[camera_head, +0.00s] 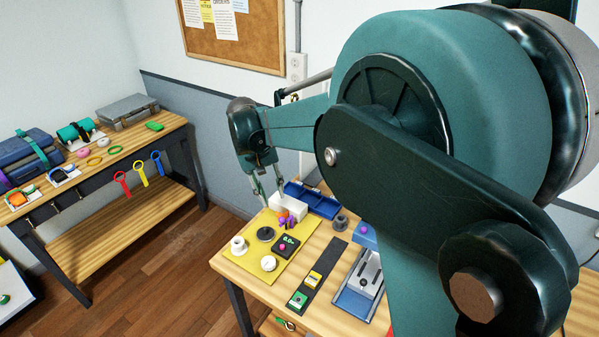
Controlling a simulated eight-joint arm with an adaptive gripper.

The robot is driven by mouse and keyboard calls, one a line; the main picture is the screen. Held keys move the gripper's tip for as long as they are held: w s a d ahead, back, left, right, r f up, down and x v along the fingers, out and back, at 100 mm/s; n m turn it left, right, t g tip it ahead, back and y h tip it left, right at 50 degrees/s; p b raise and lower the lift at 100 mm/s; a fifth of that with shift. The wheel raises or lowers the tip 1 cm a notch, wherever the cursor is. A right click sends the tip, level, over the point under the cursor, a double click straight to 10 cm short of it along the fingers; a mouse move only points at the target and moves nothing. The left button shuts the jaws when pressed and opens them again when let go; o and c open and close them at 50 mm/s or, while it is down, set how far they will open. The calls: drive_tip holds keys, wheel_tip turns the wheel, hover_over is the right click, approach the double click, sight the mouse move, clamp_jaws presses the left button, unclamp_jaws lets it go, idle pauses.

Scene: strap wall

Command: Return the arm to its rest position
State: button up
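My arm fills the right half of the head view in dark green. It reaches left over the workbench (231,265), with the elbow bent high and the wrist pointing down. My gripper (273,201) hangs above the back left part of the bench. Its two thin fingers look apart, with nothing visible between them. A white block (291,205) with orange and purple pieces (286,219) sits just below and to the right of the fingertips. I cannot tell whether the fingers touch it.
A yellow mat (254,253) holds a white spool, dark disc and small scale (286,246). A blue tray (318,202), a dark strip (320,270) and a metal fixture (364,275) lie nearby. A side bench (100,222) stands left, across open floor. A corkboard (248,35) hangs behind.

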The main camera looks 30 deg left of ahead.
drive_tip(key=w+d+r+m+t+y+b, duration=0.15)
drive_tip(key=d+r, duration=0.25)
drive_tip(key=d, duration=0.9)
drive_tip(key=w+d+r+m+p, duration=0.15)
drive_tip(key=d+r, duration=0.35)
drive_tip(key=d, duration=0.8)
drive_tip(key=w+d+r+m+y+b, duration=0.1)
drive_tip(key=w+d+r+b, duration=0.2)
drive_tip(key=d, duration=1)
drive_tip(key=s+d+f+m+t, duration=0.1)
drive_tip(key=s+d, duration=0.5)
drive_tip(key=d, duration=0.4)
drive_tip(key=s+d+f+m+t, duration=0.1)
drive_tip(key=s+d+f+m, duration=0.1)
drive_tip(key=s+d, duration=0.4)
drive_tip(key=s+d+f+m+t, duration=0.1)
drive_tip(key=s+d, duration=0.5)
drive_tip(key=d, duration=1)
drive_tip(key=shift+s+d+f+m+t+h, duration=0.2)
drive_tip(key=shift+s+m+t+h, duration=0.25)
drive_tip(key=shift+m+t, duration=0.1)
